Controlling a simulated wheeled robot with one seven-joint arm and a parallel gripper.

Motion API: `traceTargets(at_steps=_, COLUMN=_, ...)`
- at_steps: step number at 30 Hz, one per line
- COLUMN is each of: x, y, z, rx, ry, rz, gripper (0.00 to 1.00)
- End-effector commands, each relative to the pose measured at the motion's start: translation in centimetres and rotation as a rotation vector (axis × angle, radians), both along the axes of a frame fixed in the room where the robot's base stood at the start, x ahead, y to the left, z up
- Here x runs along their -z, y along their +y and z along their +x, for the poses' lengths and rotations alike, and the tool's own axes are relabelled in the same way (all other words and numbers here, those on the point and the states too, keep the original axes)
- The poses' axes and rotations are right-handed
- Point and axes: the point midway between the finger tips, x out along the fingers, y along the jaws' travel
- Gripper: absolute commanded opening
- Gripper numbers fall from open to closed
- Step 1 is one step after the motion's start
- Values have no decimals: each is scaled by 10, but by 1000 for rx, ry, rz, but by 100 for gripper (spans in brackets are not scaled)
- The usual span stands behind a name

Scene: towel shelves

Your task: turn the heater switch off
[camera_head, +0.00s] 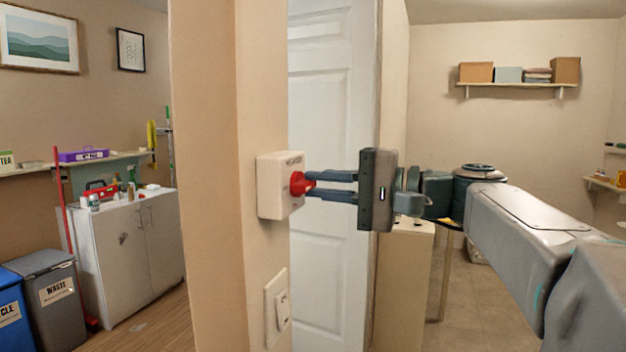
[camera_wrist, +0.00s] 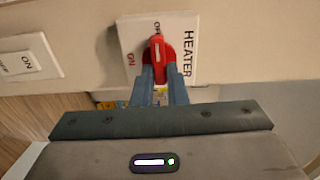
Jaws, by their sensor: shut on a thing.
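The heater switch is a white box (camera_head: 271,187) on the edge of the beige wall, with a red rotary knob (camera_head: 297,183) on its face. In the wrist view the box (camera_wrist: 186,30) reads HEATER, with an OFF label above the knob (camera_wrist: 157,48) and a red ON label to its left. The knob's handle stands upright in that view, its upper end near OFF. My gripper (camera_head: 309,186) reaches in from the right, level with the knob. Its two dark blue fingers (camera_wrist: 160,78) are shut on the knob, hiding its lower part in the wrist view.
A white light switch (camera_head: 278,308) sits on the wall below the heater box; it also shows at left in the wrist view (camera_wrist: 28,62). A white panelled door (camera_head: 322,270) stands behind my fingers. A grey cabinet (camera_head: 118,260) and waste bins (camera_head: 50,295) are at far left.

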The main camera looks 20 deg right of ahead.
Motion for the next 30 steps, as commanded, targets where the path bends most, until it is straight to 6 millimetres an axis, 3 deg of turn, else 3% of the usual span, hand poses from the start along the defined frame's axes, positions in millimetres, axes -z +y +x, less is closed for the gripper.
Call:
traceTargets(at_steps=17, x=0, y=-1, z=0, rx=4, ry=28, rz=23, gripper=0)
traceTargets(at_steps=18, x=0, y=-1, z=0, rx=4, ry=28, rz=23, gripper=15)
traceTargets(at_steps=20, x=0, y=-1, z=0, rx=4, ry=28, rz=23, gripper=32)
traceTargets(at_steps=30, x=0, y=-2, z=-1, rx=1, ry=28, rz=21, gripper=35)
